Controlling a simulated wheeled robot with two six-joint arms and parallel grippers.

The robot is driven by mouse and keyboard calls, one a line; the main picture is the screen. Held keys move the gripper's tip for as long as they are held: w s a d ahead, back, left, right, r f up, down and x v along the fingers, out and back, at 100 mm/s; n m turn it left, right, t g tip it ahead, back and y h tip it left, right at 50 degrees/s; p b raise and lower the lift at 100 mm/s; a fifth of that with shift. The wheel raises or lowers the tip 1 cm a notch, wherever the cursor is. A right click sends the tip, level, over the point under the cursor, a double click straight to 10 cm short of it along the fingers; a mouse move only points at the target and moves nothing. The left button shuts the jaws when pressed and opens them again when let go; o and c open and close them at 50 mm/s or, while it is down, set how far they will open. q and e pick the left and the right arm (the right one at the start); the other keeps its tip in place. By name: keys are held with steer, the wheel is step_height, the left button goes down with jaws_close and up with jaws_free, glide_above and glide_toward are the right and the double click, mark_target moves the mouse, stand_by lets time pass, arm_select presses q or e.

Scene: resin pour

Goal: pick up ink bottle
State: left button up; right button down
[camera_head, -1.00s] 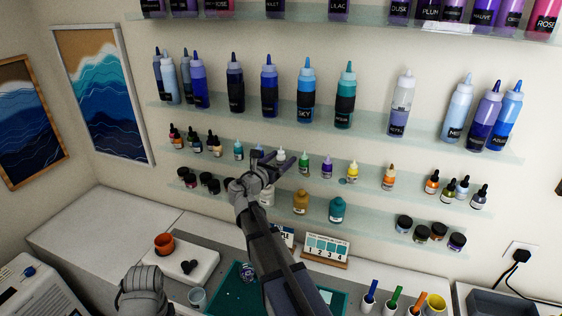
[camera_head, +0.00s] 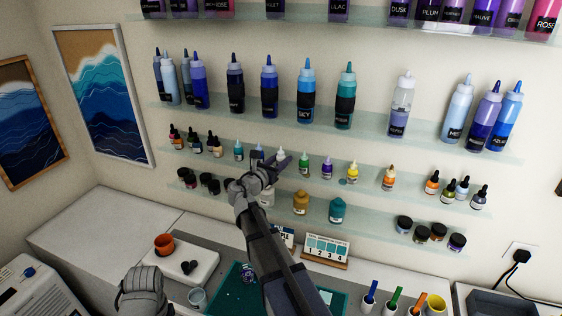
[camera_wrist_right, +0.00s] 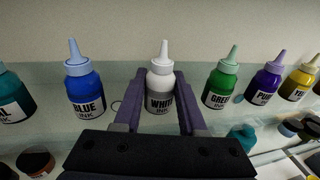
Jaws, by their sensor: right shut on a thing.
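A white ink bottle (camera_wrist_right: 160,82) with a white cone tip stands upright between the fingers of my right gripper (camera_wrist_right: 158,97) in the right wrist view. The fingers are shut on its sides, over its dark "WHITE INK" label. Its lower part is hidden by the gripper, so I cannot tell whether it touches the shelf. In the head view my right gripper (camera_head: 272,168) is at the small-bottle shelf, and the white bottle's tip (camera_head: 281,153) shows just past it. A grey part of my left arm shows at the lower left, but its jaws do not.
A blue ink bottle (camera_wrist_right: 86,90) stands left of the white one, and a green ink bottle (camera_wrist_right: 222,85) stands right. Larger bottles line the glass shelf (camera_head: 372,136) above. A teal jar (camera_head: 337,211) stands on the shelf below.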

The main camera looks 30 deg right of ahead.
mark_target(281, 150)
steer(key=shift+s+a+r+p, duration=0.15)
steer(key=shift+r+p, duration=0.45)
step_height(281, 150, up, 7)
steer(key=p, duration=0.6)
steer(key=shift+f+p, duration=0.15)
steer(key=shift+p, duration=0.2)
steer(key=s+d+v, duration=0.1)
steer(key=v, duration=0.8)
steer(key=s+f+v, duration=0.1)
steer(key=s+v, duration=0.1)
steer(key=v, duration=0.8)
steer(key=shift+s+d+f+b, duration=0.25)
steer(key=shift+d+f+b, duration=0.1)
steer(key=shift+f+b, duration=0.1)
steer(key=c, duration=1.1)
jaws_free()
jaws_close()
